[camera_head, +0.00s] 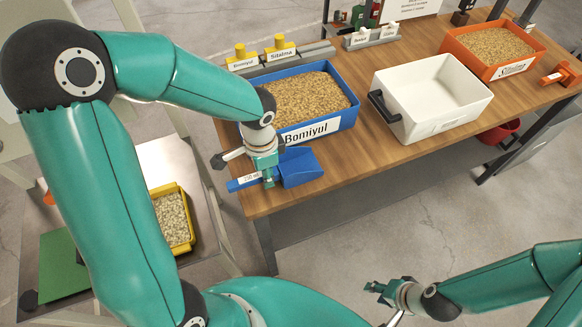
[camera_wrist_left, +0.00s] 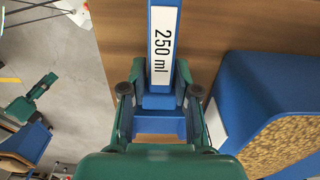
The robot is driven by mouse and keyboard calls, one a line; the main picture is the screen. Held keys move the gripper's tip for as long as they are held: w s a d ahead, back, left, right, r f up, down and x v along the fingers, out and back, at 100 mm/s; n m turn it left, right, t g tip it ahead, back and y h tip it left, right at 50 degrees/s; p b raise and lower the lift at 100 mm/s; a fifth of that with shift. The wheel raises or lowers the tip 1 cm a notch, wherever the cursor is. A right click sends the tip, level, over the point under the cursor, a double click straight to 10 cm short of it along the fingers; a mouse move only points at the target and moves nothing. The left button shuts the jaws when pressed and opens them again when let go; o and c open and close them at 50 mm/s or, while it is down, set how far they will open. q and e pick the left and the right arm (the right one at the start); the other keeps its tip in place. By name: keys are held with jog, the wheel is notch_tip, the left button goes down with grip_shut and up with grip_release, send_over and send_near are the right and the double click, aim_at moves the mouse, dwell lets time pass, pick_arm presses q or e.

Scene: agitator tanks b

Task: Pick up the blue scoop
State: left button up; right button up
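The blue scoop (camera_head: 300,168) is at the near left edge of the wooden table, in front of the blue bin. Its bowl is to the right. Its handle, labelled "250 ml", points left past the table edge. My left gripper (camera_head: 267,178) is over the handle from above. In the left wrist view, the handle (camera_wrist_left: 164,60) runs between the two fingers (camera_wrist_left: 160,92), with the pads against both sides. The bowl is mostly hidden there. I cannot tell whether the scoop touches the table. My right gripper (camera_head: 378,291) is off the table at the lower right, away from the scoop.
The blue Bomiyul bin (camera_head: 348,116) of pellets stands just behind the scoop. A white empty tub (camera_head: 449,126) and an orange bin (camera_head: 512,71) stand farther right. A yellow bin (camera_head: 188,243) is on a lower metal surface at left. The wooden front strip right of the scoop is clear.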

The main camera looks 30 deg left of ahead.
pick_arm(q)
grip_shut()
jog(key=shift+r, duration=0.1)
notch_tip(320, 180, up, 20)
dwell(0.6)
